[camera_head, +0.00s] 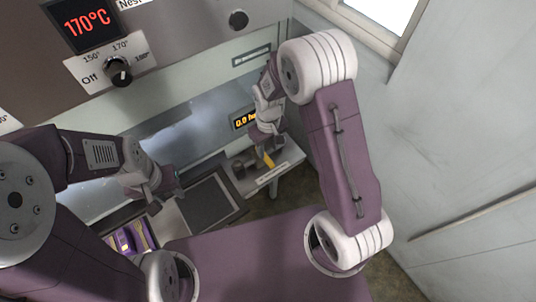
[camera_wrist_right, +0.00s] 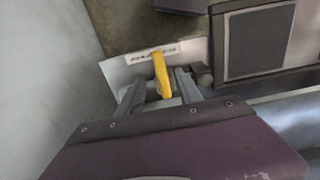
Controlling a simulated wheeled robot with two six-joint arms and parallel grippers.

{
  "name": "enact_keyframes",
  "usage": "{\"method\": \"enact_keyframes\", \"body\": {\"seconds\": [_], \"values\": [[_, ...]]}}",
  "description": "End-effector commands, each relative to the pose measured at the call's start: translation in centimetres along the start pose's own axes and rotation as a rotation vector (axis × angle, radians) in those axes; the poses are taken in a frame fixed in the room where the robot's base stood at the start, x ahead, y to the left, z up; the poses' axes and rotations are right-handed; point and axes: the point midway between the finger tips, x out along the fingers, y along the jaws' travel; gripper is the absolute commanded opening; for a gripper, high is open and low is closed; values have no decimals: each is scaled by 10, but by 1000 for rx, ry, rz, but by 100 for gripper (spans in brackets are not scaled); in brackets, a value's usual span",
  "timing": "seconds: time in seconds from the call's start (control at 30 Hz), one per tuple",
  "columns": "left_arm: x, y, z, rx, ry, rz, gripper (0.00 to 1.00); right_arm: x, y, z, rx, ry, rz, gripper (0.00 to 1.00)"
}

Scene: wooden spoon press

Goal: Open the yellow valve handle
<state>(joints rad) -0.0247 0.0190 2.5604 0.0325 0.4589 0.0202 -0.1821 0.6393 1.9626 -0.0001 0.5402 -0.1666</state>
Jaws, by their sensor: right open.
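The yellow valve handle (camera_head: 268,159) sits on a small light ledge with a label strip, just below my right gripper (camera_head: 262,142) in the head view. In the right wrist view the yellow handle (camera_wrist_right: 161,76) stands out as a slanted bar between the two fingers of my right gripper (camera_wrist_right: 159,86). The fingers are apart, with gaps visible on both sides of the handle. The handle's lower end is close to the gripper body. My left gripper (camera_head: 163,194) hangs over the left part of the bench; its finger gap is unclear.
A dark square plate (camera_head: 207,203) lies left of the valve ledge; it also shows in the right wrist view (camera_wrist_right: 257,42). A panel with a 170°C display (camera_head: 87,22) and black knob (camera_head: 119,71) stands behind. A small orange display (camera_head: 244,119) is near my right wrist. A grey wall (camera_head: 465,140) bounds the right.

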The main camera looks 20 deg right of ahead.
Motion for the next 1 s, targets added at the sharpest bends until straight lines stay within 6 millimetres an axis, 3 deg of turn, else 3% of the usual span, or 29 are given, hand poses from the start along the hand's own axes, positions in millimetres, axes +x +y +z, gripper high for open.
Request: {"method": "enact_keyframes", "body": {"seconds": [0.3,0.63,0.8,1.0], "values": [[-16,0,-2,0,1,0,36,56,0,1,0,-3,-1,42],[-16,0,-2,0,1,0,36,64,0,0,0,1,0,42],[-16,0,-2,0,1,0,36,64,0,0,0,1,0,0],[-16,0,-2,0,0,0,36,64,0,0,1,0,0,0]]}}
